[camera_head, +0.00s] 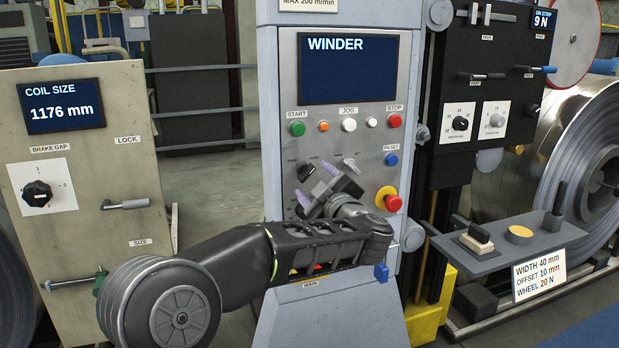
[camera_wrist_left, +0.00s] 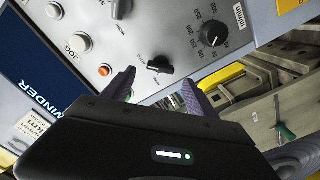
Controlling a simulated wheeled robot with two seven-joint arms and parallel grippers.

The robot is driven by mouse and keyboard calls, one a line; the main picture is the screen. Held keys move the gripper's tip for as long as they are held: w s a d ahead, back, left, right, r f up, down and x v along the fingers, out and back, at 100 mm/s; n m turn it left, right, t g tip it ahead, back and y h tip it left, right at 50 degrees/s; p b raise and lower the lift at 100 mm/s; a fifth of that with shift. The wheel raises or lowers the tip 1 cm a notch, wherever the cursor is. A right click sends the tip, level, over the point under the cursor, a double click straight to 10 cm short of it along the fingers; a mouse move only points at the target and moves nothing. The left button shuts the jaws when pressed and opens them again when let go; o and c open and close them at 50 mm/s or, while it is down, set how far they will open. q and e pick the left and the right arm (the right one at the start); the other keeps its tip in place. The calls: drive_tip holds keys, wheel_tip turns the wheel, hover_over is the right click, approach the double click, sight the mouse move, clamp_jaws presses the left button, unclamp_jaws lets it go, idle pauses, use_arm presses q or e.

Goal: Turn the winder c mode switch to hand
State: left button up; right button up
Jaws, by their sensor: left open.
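The winder panel (camera_head: 275,150) stands in the middle of the head view under a dark screen marked WINDER. My left gripper (camera_head: 314,183) is open in front of the panel. In the wrist view its two fingers (camera_wrist_left: 158,92) stand apart on either side of the black switch, which appears beyond the tips. I cannot tell whether they touch it. My right gripper is not in view.
A black m/min dial (camera_wrist_left: 213,35) lies below the switch. A grey-handled switch (camera_head: 350,163) is to the right, with a red button on yellow (camera_head: 389,199) below it. Buttons (camera_head: 348,125) line the row above. The coil size cabinet (camera_head: 90,150) stands left.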

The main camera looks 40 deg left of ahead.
sight(307, 174)
use_arm(q)
drive_tip(key=x, duration=0.4)
drive_tip(key=c, duration=1.4)
